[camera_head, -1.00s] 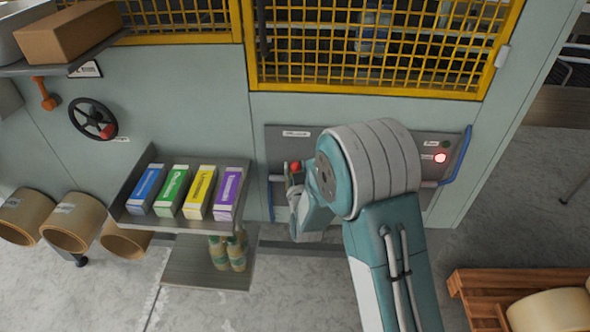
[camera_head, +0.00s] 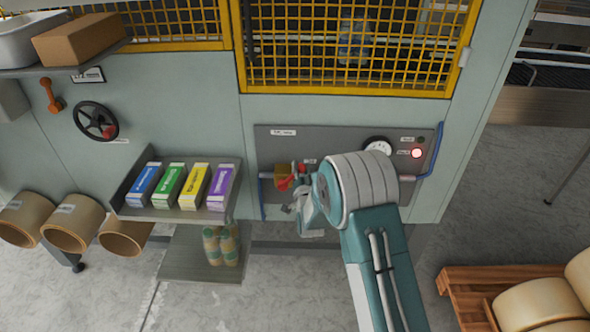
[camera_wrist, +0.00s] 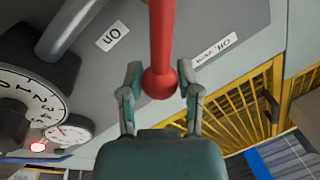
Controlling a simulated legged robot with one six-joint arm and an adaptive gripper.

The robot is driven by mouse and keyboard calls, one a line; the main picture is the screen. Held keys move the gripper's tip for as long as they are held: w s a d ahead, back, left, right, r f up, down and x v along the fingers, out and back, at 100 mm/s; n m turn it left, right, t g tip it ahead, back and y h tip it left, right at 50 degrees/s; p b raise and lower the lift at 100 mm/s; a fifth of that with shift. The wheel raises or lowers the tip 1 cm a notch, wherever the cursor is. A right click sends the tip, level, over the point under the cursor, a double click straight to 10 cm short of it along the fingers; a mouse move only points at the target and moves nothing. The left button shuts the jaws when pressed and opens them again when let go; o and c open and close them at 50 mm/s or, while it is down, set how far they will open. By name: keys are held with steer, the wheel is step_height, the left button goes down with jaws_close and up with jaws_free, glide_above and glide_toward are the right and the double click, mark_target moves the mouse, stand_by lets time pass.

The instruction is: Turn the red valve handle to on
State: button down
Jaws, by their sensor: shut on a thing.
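The red valve handle (camera_wrist: 162,40) runs down from the top of the wrist view to a round knob between my fingertips. My gripper (camera_wrist: 160,80) is shut on this knob end, with one finger on each side. My gripper (camera_head: 298,190) is at the handle there, partly hidden by my wrist.
A round gauge (camera_head: 377,146) and a lit red lamp (camera_head: 417,153) are on the panel's right. A shelf of coloured boxes (camera_head: 130,208) stands close on the left. A blue rail (camera_head: 436,150) edges the panel. A wooden pallet (camera_head: 455,290) is at lower right.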

steer(key=d+f+m+t+h, duration=0.1)
steer(key=d+f+m+h, duration=0.2)
steer(key=f+m, duration=0.4)
steer(key=shift+d+f+m, duration=0.2)
steer(key=shift+m, duration=2.6)
steer(key=shift+s+f, duration=0.1)
steer(key=shift+f, duration=0.1)
steer(key=shift+c, duration=1.5)
jaws_free()
steer(key=shift+r, duration=0.1)
steer(key=s+f, duration=0.2)
steer(key=s, duration=0.9)
steer(key=shift+s+a+f, duration=0.2)
steer(key=shift+s+f, duration=0.05)
steer(key=shift+s, duration=0.05)
steer(key=shift+r, duration=0.1)
